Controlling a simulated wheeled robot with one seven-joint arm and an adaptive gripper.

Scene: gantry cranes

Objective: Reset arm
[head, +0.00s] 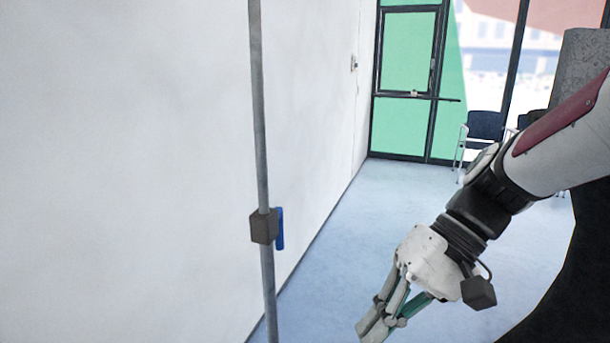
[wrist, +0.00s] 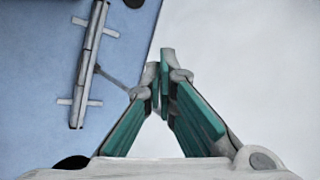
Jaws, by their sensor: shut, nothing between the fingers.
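My arm reaches in from the right in the head view. My gripper (head: 374,327) hangs down and to the left over the blue-grey floor, at the lower right of the picture. In the wrist view my gripper (wrist: 163,68) has its teal-lined fingers brought together at the tips, with nothing between them. It is apart from everything around it in the head view.
A grey vertical pole (head: 258,110) with a dark block and blue lever (head: 280,229) stands left of my gripper, before a white wall (head: 120,170). A green glazed door (head: 408,60) and dark chairs (head: 485,125) are at the back. Open floor (head: 375,215) lies between.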

